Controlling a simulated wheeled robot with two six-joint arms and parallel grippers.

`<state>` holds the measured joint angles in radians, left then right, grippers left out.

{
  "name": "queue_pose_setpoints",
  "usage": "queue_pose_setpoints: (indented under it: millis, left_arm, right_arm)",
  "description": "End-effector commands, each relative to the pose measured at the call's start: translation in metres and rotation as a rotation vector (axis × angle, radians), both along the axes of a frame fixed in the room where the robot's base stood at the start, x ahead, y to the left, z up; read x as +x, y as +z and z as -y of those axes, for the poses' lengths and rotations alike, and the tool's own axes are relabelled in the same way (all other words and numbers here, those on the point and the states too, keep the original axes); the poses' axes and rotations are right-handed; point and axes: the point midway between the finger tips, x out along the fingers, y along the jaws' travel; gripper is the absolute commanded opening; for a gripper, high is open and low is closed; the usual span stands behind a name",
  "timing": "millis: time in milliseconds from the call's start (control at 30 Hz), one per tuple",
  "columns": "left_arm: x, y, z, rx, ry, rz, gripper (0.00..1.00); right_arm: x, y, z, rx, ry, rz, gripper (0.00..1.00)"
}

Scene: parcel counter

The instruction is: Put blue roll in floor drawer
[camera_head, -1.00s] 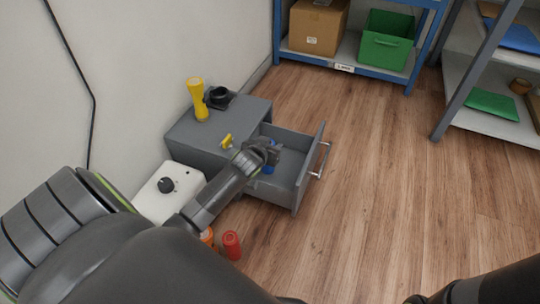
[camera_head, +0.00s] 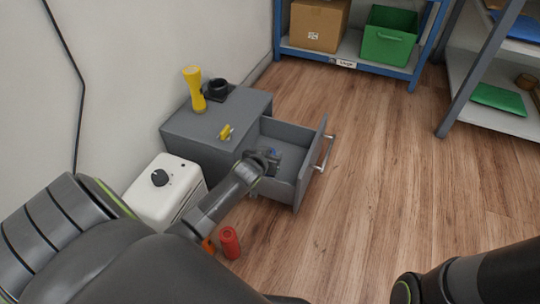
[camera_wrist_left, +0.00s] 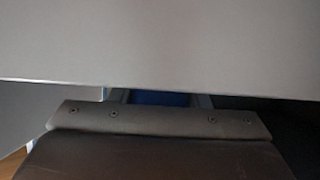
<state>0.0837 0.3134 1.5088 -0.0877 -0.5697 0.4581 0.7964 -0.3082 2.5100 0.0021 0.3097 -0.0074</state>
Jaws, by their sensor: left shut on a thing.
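The grey floor drawer (camera_head: 312,179) stands pulled open from a low grey cabinet (camera_head: 185,130). My left gripper (camera_head: 273,157) is at the drawer's opening, beside the cabinet front, shut on the blue roll (camera_head: 273,152). Only a small blue patch of the roll shows in the head view, the rest hidden by the gripper. In the left wrist view a strip of the blue roll (camera_wrist_left: 160,98) shows beyond the gripper body, under a large grey surface. I cannot tell whether the roll touches the drawer bottom. My right gripper is not in view.
On the cabinet top are a yellow hourglass-shaped thing (camera_head: 194,90), a black round thing (camera_head: 217,88) and a small yellow piece (camera_head: 226,132). The wooden floor (camera_head: 400,200) is clear to the right.

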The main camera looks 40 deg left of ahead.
Motion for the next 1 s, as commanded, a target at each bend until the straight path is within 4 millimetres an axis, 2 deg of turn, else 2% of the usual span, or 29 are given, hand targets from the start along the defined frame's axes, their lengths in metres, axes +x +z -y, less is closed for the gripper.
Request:
queue_pose_setpoints:
  millis: [167,200,333,700,867,1000]
  left_arm:
    - [0.000,-0.002,0.000,0.000,-0.001,0.001,0.16]
    - [0.000,-0.002,0.000,0.000,0.000,0.001,0.46]
    - [0.000,-0.002,0.000,0.000,0.000,0.000,0.63]
    - [-0.001,0.002,0.000,0.000,0.000,0.000,0.64]
    - [-0.016,0.013,0.004,-0.002,0.000,-0.002,0.64]
    - [-0.037,0.026,0.009,-0.001,0.000,-0.002,0.64]
  right_arm:
    - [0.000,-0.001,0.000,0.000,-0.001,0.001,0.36]
    - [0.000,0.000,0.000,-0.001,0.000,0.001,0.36]
    - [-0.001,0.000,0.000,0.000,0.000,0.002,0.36]
    - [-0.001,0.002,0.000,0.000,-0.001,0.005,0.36]
    - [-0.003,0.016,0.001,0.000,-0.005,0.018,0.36]
    - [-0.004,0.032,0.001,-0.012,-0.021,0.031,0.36]
